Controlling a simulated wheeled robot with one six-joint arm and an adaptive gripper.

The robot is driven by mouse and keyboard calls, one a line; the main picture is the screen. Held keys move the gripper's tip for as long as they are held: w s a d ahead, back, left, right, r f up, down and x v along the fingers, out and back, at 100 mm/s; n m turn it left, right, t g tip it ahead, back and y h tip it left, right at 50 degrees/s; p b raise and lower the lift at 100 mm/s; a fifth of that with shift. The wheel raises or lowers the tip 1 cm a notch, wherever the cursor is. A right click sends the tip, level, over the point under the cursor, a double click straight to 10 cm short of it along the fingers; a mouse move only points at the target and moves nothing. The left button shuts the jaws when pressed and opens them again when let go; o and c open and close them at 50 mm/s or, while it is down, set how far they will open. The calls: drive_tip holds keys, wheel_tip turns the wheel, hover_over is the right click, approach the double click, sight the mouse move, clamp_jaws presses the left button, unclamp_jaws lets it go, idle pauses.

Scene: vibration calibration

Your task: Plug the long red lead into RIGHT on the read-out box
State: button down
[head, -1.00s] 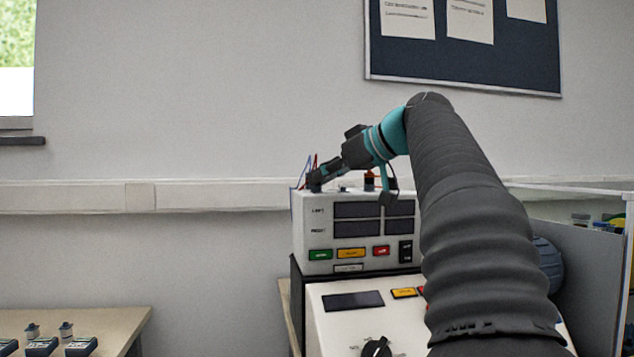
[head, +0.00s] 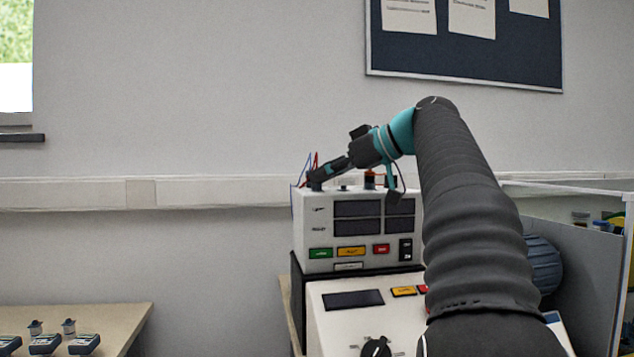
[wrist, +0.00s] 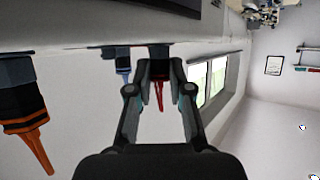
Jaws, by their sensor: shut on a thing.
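The white read-out box (head: 313,212) stands on a dark block, with two rows of dark displays and small row labels at the left of its front. My gripper (head: 316,180) is at the left end of its top, pointing down-left. In the wrist view my gripper (wrist: 160,70) is shut on the plug of the red lead (wrist: 159,98), whose red tail shows between the fingers. The red lead also rises behind my fingertips in the head view (head: 316,160). Whether the plug is seated in a socket is hidden. A blue lead's plug (wrist: 123,66) is close beside it.
An orange-and-black plug (wrist: 24,108) stands on the box, left in the wrist view. A white console (head: 335,325) with a dark knob is below the box. Small devices (head: 84,344) lie on the left table. A grey partition (head: 585,270) is at the right.

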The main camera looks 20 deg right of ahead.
drive_tip(key=shift+w+d+n+g+y, duration=0.15)
drive_tip(key=shift+n+g+y, duration=0.4)
drive_tip(key=shift+n, duration=0.15)
drive_tip(key=shift+w+d+n+g+y, duration=0.1)
drive_tip(key=shift+w+n+g+y, duration=0.05)
drive_tip(key=shift+n+g+y, duration=0.5)
drive_tip(key=shift+a+r+n, duration=0.15)
drive_tip(key=shift+r+n, duration=0.05)
drive_tip(key=shift+n, duration=0.15)
drive_tip(key=shift+s+a+r+n+g, duration=0.15)
drive_tip(key=shift+s+n+g, duration=0.15)
drive_tip(key=shift+g, duration=0.1)
